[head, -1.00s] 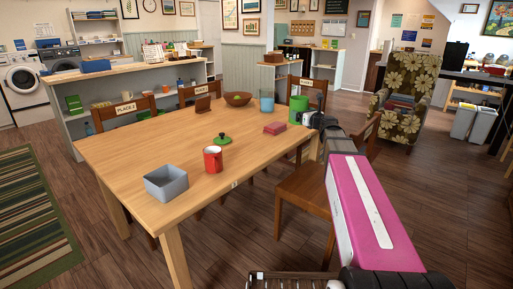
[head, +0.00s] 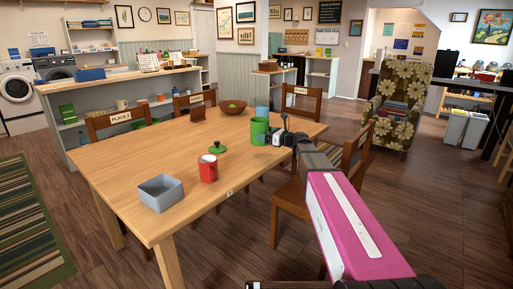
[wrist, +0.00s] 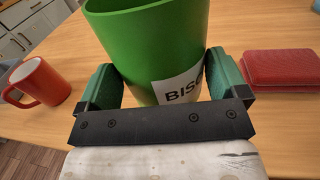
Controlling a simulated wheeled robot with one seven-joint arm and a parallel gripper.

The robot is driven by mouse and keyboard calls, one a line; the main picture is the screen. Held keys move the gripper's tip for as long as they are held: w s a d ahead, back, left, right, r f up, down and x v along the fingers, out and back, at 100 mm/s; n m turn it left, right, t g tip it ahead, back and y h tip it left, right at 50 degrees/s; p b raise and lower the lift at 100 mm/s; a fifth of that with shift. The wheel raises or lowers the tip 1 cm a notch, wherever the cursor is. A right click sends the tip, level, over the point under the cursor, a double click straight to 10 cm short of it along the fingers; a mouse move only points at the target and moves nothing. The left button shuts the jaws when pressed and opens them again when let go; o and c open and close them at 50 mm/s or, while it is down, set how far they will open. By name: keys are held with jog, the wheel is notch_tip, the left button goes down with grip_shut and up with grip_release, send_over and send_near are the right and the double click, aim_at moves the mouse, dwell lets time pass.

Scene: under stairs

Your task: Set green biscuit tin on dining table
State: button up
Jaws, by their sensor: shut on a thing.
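The green biscuit tin (head: 259,131) is upright over the far right part of the dining table (head: 130,180). My gripper (head: 274,136) is shut on its sides. In the wrist view the tin (wrist: 150,45) stands between the two green-padded fingers of my gripper (wrist: 165,80), with part of a white "BISC" label showing. The tin's base is hidden in the wrist view, and I cannot tell whether it touches the tabletop.
A red case (wrist: 283,70) lies right of the tin. Chairs surround the table.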

jog(key=a+f, duration=0.1)
jog(key=w+a, duration=0.1)
jog(key=a+f, duration=0.1)
jog(key=a, duration=0.1)
jog(key=shift+w+f, duration=0.3)
jog(key=shift+a+f, duration=0.1)
jog(key=shift+f, duration=1.95)
jog(key=o, duration=1)
jog(key=shift+f, duration=0.1)
jog(key=shift+c, duration=0.2)
jog(key=shift+s+d, duration=0.15)
jog(key=shift+d, duration=0.05)
jog(key=v, duration=1.1)
jog(key=shift+s+d, duration=0.15)
jog(key=shift+d, duration=0.05)
